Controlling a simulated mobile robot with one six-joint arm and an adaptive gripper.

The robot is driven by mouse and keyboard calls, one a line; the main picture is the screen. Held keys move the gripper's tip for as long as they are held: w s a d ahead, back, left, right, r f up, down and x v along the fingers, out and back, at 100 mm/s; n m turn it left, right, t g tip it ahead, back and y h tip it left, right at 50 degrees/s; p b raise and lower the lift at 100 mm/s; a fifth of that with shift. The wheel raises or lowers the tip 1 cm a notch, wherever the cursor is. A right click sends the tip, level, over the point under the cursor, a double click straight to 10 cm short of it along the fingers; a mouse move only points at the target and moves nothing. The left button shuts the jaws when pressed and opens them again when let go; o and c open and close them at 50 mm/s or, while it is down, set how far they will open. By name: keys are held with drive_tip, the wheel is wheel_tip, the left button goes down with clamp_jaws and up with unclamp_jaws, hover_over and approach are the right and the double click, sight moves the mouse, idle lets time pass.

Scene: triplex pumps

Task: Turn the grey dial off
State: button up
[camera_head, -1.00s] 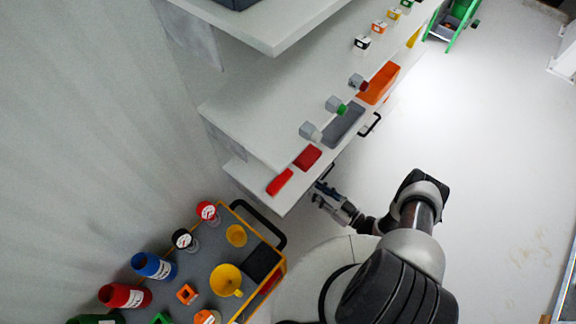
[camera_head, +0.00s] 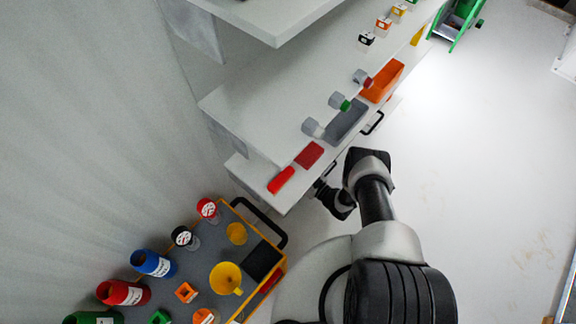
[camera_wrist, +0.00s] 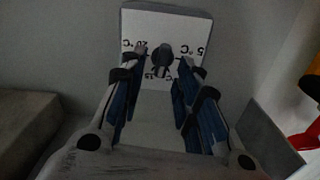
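In the wrist view a dark grey dial (camera_wrist: 162,60) stands out from a white panel (camera_wrist: 195,35) with black markings, including "20 °C", "15" and "5 °C". My gripper (camera_wrist: 163,72) is open, with one blue-padded finger on each side of the dial's lower end. The fingers look apart from the dial; how deep they reach toward the panel is hard to tell. In the head view my arm's end is low by the front of the bench, and the fingers and the dial are hidden there.
The white bench (camera_head: 255,105) carries a grey tray (camera_head: 346,121), an orange tray (camera_head: 383,81) and red items. A cart (camera_head: 284,262) with bottles and a yellow funnel (camera_head: 226,278) stands close on the left. The floor (camera_head: 480,160) to the right is clear.

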clamp_jaws()
idle(0.3)
drive_tip(key=shift+n, duration=0.3)
drive_tip(key=shift+s+a+f+n, duration=0.15)
drive_tip(key=shift+s+f+n, duration=0.05)
drive_tip(key=shift+n, duration=2.75)
drive_tip(key=shift+s+a+f+n, duration=0.15)
drive_tip(key=shift+a+f+n, duration=0.05)
drive_tip(key=shift+n, duration=2.8)
drive_tip(key=shift+s+a+f+n, duration=0.15)
drive_tip(key=shift+s+f+n, duration=0.05)
drive_tip(key=shift+n, duration=2.75)
